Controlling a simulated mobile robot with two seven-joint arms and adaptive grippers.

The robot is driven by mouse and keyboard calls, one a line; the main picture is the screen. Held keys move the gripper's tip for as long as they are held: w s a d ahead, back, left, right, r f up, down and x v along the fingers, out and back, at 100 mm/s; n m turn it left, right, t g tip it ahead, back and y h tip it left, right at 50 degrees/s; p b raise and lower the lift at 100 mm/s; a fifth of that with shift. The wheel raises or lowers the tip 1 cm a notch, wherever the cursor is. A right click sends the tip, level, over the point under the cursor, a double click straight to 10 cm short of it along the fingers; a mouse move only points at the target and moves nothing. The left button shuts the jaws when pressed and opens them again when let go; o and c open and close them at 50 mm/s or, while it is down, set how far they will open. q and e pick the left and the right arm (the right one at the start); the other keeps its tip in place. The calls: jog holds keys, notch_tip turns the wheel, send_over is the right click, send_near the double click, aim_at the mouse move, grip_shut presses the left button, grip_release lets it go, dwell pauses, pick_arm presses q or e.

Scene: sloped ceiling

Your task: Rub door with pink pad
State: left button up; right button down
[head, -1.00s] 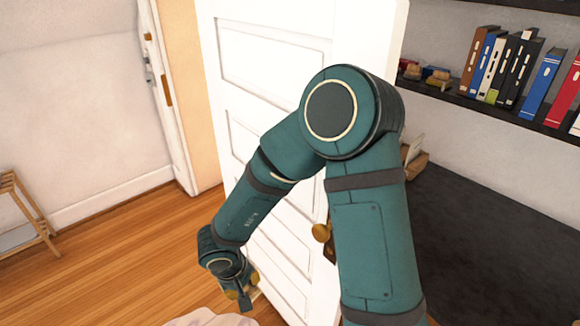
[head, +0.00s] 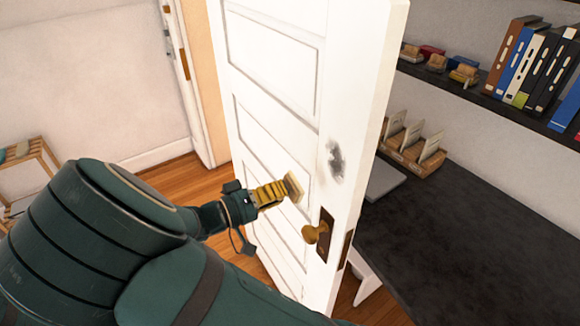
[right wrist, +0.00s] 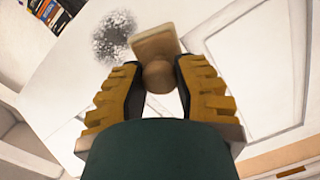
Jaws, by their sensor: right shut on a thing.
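The white panelled door (head: 352,85) stands open and fills the middle of the head view. A dark grey smudge (head: 336,160) marks it above the brass knob (head: 315,233); the smudge shows at the upper left in the right wrist view (right wrist: 113,36). My right gripper (head: 284,190) is shut on a pad (head: 294,187) by its round handle (right wrist: 158,76). The pad looks tan rather than pink. It is to the left of and below the smudge in the head view, close to the door; I cannot tell whether it touches. My left gripper is not in view.
A dark desk (head: 460,230) with a wooden card holder (head: 412,145) is to the right behind the door. Above it is a shelf (head: 500,110) with binders. A small wooden rack (head: 35,160) stands at the far left. Wooden floor (head: 180,178) shows left of the door.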

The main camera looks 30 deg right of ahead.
aim_at(292, 179)
jog(key=shift+h, duration=0.4)
notch_tip(292, 179, up, 4)
jog(key=shift+a+r, duration=0.15)
jog(key=d+b, duration=0.1)
jog(key=d, duration=0.1)
jog(key=d+b, duration=0.2)
jog(key=shift+w+d+f, duration=0.1)
jog(key=shift+d+f, duration=0.05)
jog(key=shift+f, duration=0.05)
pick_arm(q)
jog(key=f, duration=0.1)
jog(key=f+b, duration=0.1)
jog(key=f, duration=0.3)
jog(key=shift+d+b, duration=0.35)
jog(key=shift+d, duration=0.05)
pick_arm(e)
jog(key=shift+d+r, duration=0.2)
jog(key=shift+d, duration=0.65)
pick_arm(q)
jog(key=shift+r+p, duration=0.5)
jog(key=shift+p, duration=0.05)
pick_arm(e)
jog(key=shift+d, duration=0.85)
jog(key=shift+s+r+p, duration=0.15)
jog(key=shift+s+p, duration=0.95)
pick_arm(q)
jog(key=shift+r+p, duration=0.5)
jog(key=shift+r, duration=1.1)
pick_arm(e)
jog(key=shift+s, duration=0.75)
